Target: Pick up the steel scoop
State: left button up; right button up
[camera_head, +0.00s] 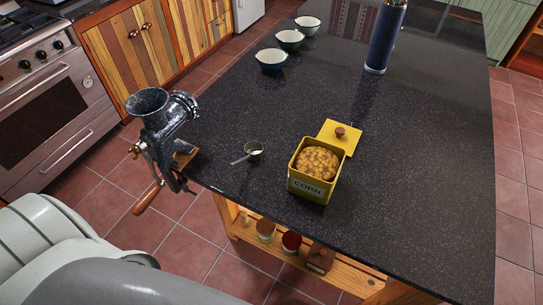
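The steel scoop (254,152) lies on the dark speckled countertop (400,190), near its front left edge. Its small round cup is at the right and its thin handle points to the lower left. A yellow tin marked CORN (306,187) stands open to the right of the scoop, filled with corn kernels. The tin's yellow lid (353,141) with a brown knob lies just behind it. Neither of my grippers shows in the head view. Nothing touches the scoop.
A dark metal grinder (160,112) with a wooden-handled crank is clamped at the counter's left corner, left of the scoop. A tall blue cylinder (385,38) stands at the back. The counter's right side is clear.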

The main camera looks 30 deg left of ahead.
aim_at(253, 150)
jog(key=u, duration=1.65)
jog(key=z, duration=0.45)
